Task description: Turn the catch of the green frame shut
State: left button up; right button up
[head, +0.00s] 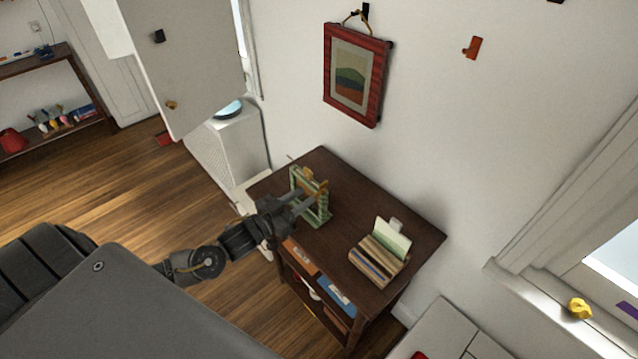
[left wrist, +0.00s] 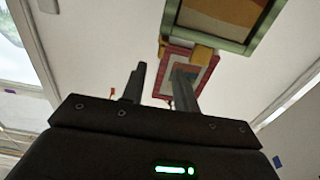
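The green frame (head: 297,178) stands upright on the dark wooden cabinet. In the left wrist view the green frame (left wrist: 237,46) fills the upper right. A yellow-orange piece, which looks like the catch (left wrist: 202,53), sits at its lower edge; in the head view yellow parts (head: 322,186) show at the frame. My left gripper (head: 309,203) is right at the frame, partly covering it. Its two fingers (left wrist: 158,78) are apart with nothing seen between them, and the right finger's tip is close below the catch. I cannot tell whether they touch. My right gripper is not in view.
A card holder (head: 378,262) with a pale card stands on the cabinet top (head: 415,232), right of the green frame. A red frame (head: 356,74) hangs on the wall behind. An open white door (head: 190,65) is at the left. The cabinet's far corner is clear.

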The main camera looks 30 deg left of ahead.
aim_at(319, 186)
pick_arm(q)
jog(key=p+x, duration=0.1)
jog(key=x, duration=0.4)
jog(key=shift+w+d+r, duration=0.1)
jog(key=shift+w, duration=0.3)
jog(key=shift+w+d+p, duration=0.2)
jog(key=shift+w+p, duration=0.15)
jog(key=shift+w, duration=0.15)
grip_shut()
